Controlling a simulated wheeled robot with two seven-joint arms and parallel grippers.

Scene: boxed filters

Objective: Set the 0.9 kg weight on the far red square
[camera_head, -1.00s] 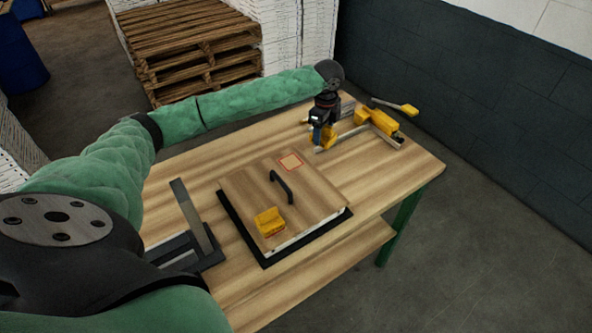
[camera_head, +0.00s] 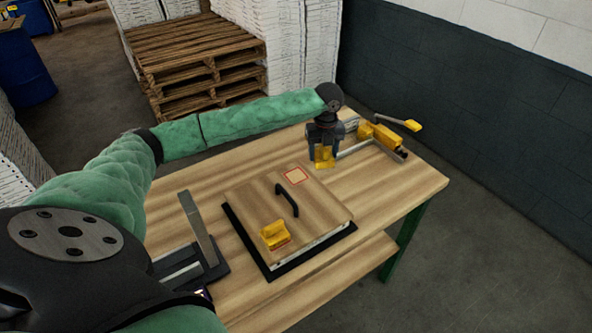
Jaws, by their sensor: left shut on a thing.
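My left gripper (camera_head: 324,150) is shut on a yellow weight (camera_head: 325,160), just behind the wooden lid. I cannot tell whether the weight is clear of the table. The far red square (camera_head: 294,175) is a thin red outline at the back of the lid (camera_head: 318,206), empty, to the left of and nearer than the gripper. A second yellow weight (camera_head: 274,234) sits at the lid's near left corner, with a bit of red showing at its foot. A black handle (camera_head: 288,199) stands between the two spots. My right gripper is not in view.
A yellow and grey clamp-like tool (camera_head: 380,136) lies at the table's back right. A dark stand with an upright metal plate (camera_head: 197,225) is left of the lid. Bare tabletop (camera_head: 235,165) lies behind and left of the lid. Pallets (camera_head: 195,60) stand beyond the table.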

